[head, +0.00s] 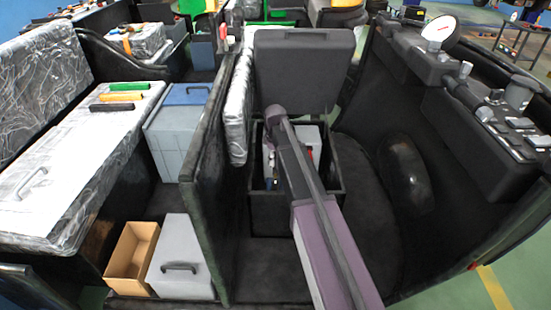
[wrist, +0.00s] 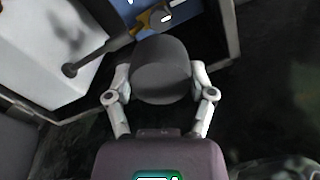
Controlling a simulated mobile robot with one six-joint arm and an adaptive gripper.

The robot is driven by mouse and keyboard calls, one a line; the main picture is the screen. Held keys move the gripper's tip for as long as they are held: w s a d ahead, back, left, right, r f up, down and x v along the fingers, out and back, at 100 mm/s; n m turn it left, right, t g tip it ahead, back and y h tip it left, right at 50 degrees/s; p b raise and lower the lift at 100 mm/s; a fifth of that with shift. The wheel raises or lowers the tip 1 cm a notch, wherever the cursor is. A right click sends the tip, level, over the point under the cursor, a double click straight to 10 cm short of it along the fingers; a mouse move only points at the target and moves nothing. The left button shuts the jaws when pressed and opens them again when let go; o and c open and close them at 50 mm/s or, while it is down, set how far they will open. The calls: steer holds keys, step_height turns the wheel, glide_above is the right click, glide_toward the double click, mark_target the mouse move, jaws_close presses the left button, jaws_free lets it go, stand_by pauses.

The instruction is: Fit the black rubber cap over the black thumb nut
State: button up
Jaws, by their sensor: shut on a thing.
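In the wrist view my gripper (wrist: 160,82) is shut on the black rubber cap (wrist: 161,58), a dark rounded cup held between its two pale fingers. To its left, a dark rod with a round black end (wrist: 69,70) crosses in front of a white surface; I cannot tell whether that end is the black thumb nut. The cap is apart from this end and hides part of what lies behind it. In the head view my arm reaches into an open black box, and the gripper, cap and nut cannot be made out there.
The open black box (head: 266,215) has its lid (head: 305,75) raised behind my arm. A tall dark partition (head: 212,185) stands to its left. A blue panel with a yellowish bracket (wrist: 152,20) lies beyond the cap. Dark open space shows right of the gripper.

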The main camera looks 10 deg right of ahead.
mark_target(275, 180)
steer(key=shift+f+b, duration=3.7)
steer(key=shift+f, duration=0.2)
steer(key=shift+f+b, duration=2.1)
steer(key=o, duration=0.9)
steer(key=shift+c, duration=0.2)
steer(key=shift+r, duration=0.15)
